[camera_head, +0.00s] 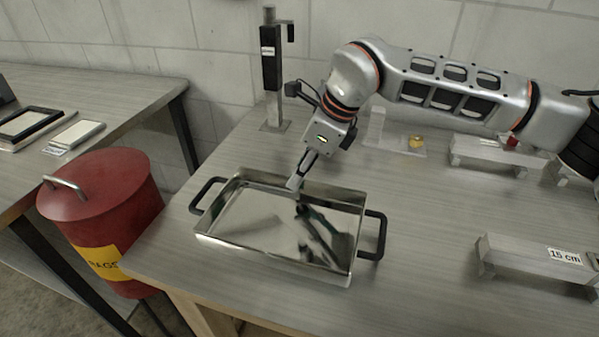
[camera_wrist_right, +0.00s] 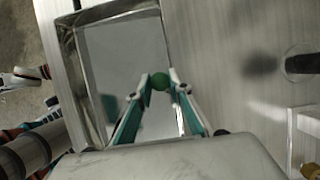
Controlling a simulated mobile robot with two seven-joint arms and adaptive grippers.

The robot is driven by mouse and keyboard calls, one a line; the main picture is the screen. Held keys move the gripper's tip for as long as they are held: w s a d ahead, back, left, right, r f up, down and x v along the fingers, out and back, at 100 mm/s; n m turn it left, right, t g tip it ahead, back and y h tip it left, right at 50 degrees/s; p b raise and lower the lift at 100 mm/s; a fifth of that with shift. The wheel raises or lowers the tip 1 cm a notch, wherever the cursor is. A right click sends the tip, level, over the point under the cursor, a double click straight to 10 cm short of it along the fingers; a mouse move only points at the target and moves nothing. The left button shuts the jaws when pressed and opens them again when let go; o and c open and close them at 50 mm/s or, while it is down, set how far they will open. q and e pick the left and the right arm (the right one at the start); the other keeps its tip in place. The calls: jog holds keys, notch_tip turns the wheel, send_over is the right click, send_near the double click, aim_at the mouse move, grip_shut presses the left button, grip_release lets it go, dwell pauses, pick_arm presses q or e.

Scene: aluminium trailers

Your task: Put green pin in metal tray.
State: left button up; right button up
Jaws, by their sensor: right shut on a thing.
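The metal tray (camera_head: 262,212) is a shiny, shallow rectangular pan with black side handles on the wooden table. My right gripper (camera_head: 294,183) points down at the tray's far edge, and its fingertips show just over the inside of the far wall. In the right wrist view, my right gripper (camera_wrist_right: 160,86) is shut on the green pin (camera_wrist_right: 159,81), whose round green end sits between the fingertips. The tray (camera_wrist_right: 112,50) lies below it. The pin's lower part is hidden, and I cannot tell whether it touches the tray. My left gripper is not clearly seen.
A post stand (camera_head: 271,65) rises behind the tray. Aluminium blocks, one labelled 15 cm (camera_head: 540,258), lie to the right. A clear holder with a yellow piece (camera_head: 416,142) sits behind. A red rags bin (camera_head: 100,205) stands left of the table.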

jog(key=o, duration=1)
jog(key=shift+f, duration=0.1)
jog(key=p+v, duration=0.1)
jog(key=v, duration=1.1)
